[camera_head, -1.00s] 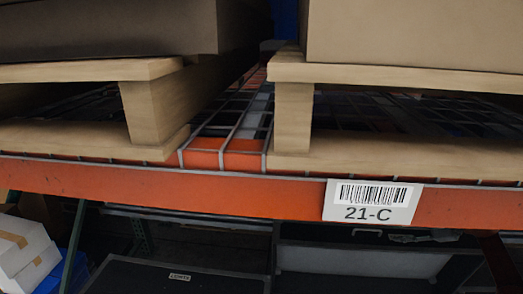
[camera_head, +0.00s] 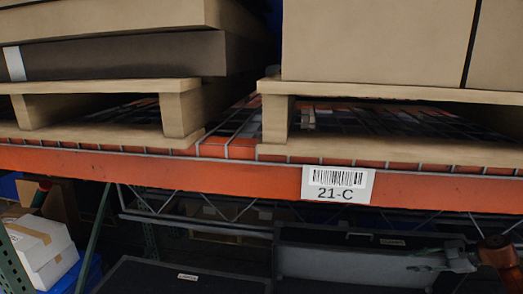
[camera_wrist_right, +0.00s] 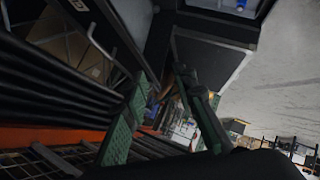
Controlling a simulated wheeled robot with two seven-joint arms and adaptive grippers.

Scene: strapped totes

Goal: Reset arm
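My right gripper (camera_head: 416,261) is at the lower right of the head view, grey, with an orange-red wrist link behind it. It points left, below the orange shelf beam and in front of a grey tote. Its fingers are small and dim, so I cannot tell whether they are open or shut. Nothing clearly shows between them. My left gripper cannot be made out in the head view.
An orange rack beam (camera_head: 240,176) with a 21-C label (camera_head: 338,184) crosses the view. Pallets with cartons (camera_head: 375,45) stand above it. Dark totes (camera_head: 150,280) and a grey tote (camera_head: 330,262) are below. White boxes (camera_head: 40,250) sit at lower left. Green posts (camera_wrist_right: 125,125) show in the wrist view.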

